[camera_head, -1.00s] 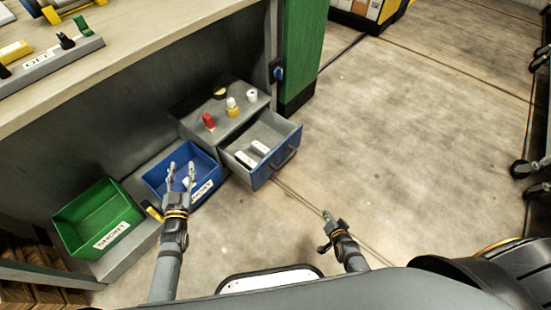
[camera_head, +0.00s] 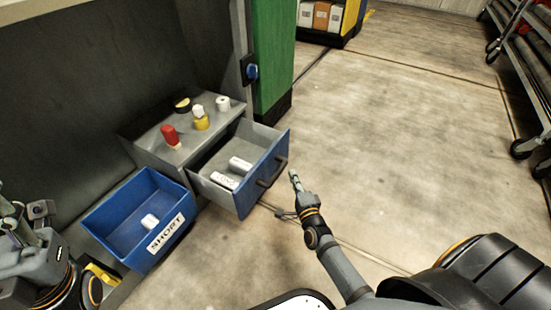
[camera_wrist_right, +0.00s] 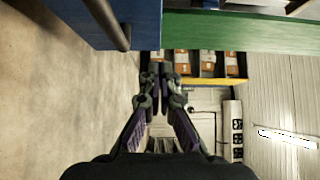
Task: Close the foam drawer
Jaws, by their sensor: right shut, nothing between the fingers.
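The foam drawer (camera_head: 221,187) has a blue front and grey sides, and stands pulled out of a low grey cabinet (camera_head: 150,135). Two white pieces (camera_head: 240,164) lie in it. Its dark bar handle (camera_head: 271,172) is on the blue front. My right gripper (camera_head: 294,175) is shut and empty, just right of the handle and apart from it. In the right wrist view the shut fingers (camera_wrist_right: 163,73) show below the blue front and the handle (camera_wrist_right: 108,22). My left gripper (camera_head: 35,220) is at the lower left edge, partly cut off; its fingers are unclear.
A blue bin (camera_head: 118,236) labelled SHORT holds a white piece, left of the drawer. A red item (camera_head: 169,133), a yellow one (camera_head: 201,122) and others stand on the cabinet. A green post (camera_head: 272,70) rises behind the drawer.

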